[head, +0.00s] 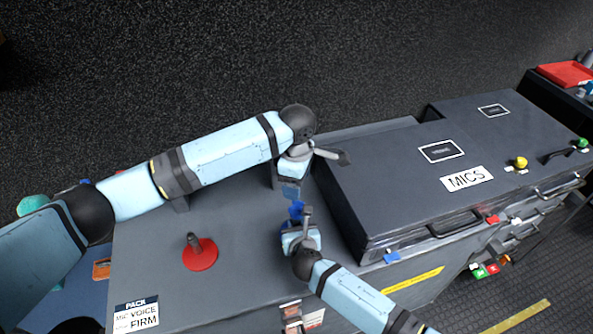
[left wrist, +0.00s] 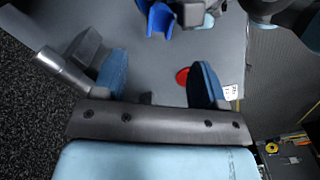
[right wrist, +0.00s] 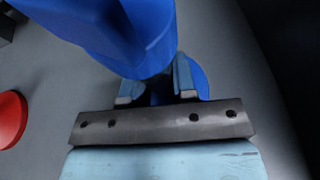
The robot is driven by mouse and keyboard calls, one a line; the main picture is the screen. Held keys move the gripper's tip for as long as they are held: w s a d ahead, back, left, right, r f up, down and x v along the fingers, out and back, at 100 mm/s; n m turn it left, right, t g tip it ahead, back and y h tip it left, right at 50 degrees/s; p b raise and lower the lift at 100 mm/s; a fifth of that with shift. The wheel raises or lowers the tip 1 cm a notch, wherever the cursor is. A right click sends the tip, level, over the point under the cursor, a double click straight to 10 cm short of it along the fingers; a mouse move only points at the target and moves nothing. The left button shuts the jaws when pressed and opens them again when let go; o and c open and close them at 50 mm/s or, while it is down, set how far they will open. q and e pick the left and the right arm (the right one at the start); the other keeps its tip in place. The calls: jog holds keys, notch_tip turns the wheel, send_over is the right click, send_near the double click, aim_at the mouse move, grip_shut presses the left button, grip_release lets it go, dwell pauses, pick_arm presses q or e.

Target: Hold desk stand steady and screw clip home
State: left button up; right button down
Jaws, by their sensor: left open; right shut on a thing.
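The desk stand has a round red base (head: 201,262) and a short dark post (head: 193,242); it stands on the grey counter, left of both grippers. The red base also shows in the right wrist view (right wrist: 10,119) and the left wrist view (left wrist: 182,76). My right gripper (head: 297,224) is shut on a blue clip (head: 296,209), which is large and close in the right wrist view (right wrist: 140,38) and partly hides the fingers. The clip is apart from the stand. My left gripper (left wrist: 160,78) is open and empty, beyond the clip near the counter's far edge.
A grey case labelled MICS (head: 390,175) stands close to the right of both grippers. A PACK, VOICE, FIRM label (head: 137,313) lies at the front left. The counter around the stand is clear. My left arm spans the far edge.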

aim_at(296, 203)
pick_arm(q)
notch_tip(296, 203, down, 9)
jog(key=shift+r, duration=0.2)
jog(key=shift+c, duration=0.2)
jog(key=c, duration=1.1)
jog(key=m, duration=0.5)
jog(key=shift+m, duration=0.3)
jog(key=m, duration=0.7)
jog(key=shift+m, duration=0.3)
jog(key=o, duration=1)
